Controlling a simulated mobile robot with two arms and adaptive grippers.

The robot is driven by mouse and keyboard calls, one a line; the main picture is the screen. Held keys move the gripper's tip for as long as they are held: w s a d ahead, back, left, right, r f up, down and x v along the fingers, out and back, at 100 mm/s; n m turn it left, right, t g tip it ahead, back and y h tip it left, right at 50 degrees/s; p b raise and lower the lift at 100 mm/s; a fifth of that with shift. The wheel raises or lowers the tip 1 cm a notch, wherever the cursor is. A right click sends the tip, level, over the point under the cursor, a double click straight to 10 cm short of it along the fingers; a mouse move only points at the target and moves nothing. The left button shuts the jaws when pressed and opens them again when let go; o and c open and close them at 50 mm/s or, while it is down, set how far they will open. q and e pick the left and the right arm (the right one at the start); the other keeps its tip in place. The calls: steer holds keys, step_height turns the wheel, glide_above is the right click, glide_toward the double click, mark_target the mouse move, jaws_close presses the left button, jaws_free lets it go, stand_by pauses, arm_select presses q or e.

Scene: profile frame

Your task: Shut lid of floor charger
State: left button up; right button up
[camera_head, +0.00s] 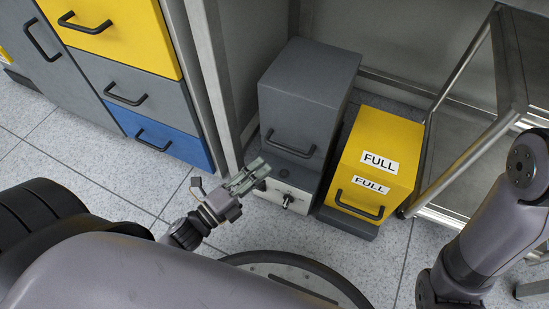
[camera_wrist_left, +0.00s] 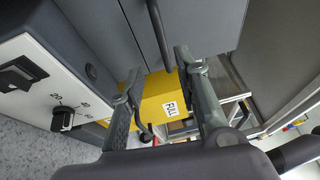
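The floor charger is a dark grey box (camera_head: 312,85) with a black bar handle (camera_head: 291,146) on its front. Below is a white panel (camera_head: 268,190) with a black knob (camera_head: 288,201). In the left wrist view the panel (camera_wrist_left: 48,88) fills the left, with a switch and the knob (camera_wrist_left: 63,119). The handle (camera_wrist_left: 160,32) reaches down to the space between the fingertips. My left gripper (camera_head: 258,172) is in front of the charger's lower left; its fingers (camera_wrist_left: 157,63) are apart with no grip visible. Whether the lid is fully down is unclear. My right gripper is out of view.
A yellow box labelled FULL (camera_head: 382,140) with a black handle stands close to the charger's right. A metal frame rack (camera_head: 462,155) stands further right. A cabinet with yellow, grey and blue drawers (camera_head: 165,140) is at left. Speckled floor (camera_head: 90,165) is clear at left.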

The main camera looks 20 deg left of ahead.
arm_select(q)
steer(key=shift+v, duration=1.3)
